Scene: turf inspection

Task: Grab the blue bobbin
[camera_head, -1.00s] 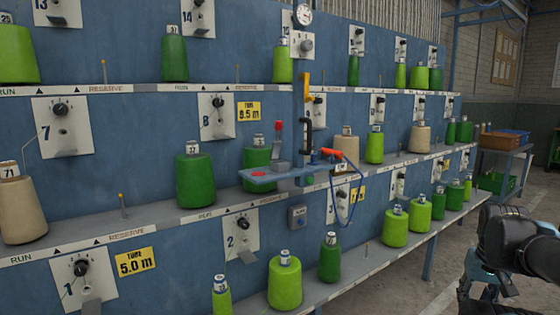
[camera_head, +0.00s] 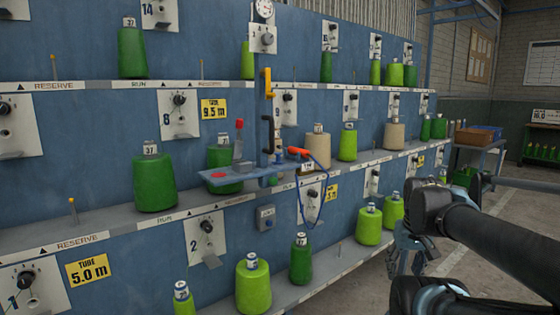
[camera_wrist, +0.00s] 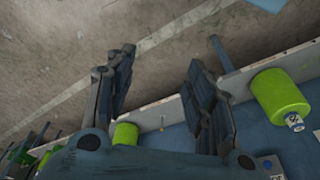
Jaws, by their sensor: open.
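No blue bobbin shows in either view; the bobbins I see are dark green, lime and cream. A dark green bobbin (camera_head: 155,183) and a cream bobbin (camera_head: 317,150) stand on the middle shelf. Lime bobbins (camera_head: 253,288) and a dark green one (camera_head: 300,262) stand on the lowest shelf. My gripper (camera_head: 405,258) is in front of the lowest shelf's right part. In the wrist view my gripper (camera_wrist: 160,72) is open and empty. A lime bobbin (camera_wrist: 278,95) is right of its fingers, and another (camera_wrist: 124,133) is partly hidden by the left finger.
The blue rack (camera_head: 100,130) has several shelves, numbered plates and upright pegs. A small blue bracket (camera_head: 240,175) with an orange-handled tool (camera_head: 298,151) and a hanging blue cable juts out from it. A table (camera_head: 488,145) with bins stands at the back right. The floor to the right is clear.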

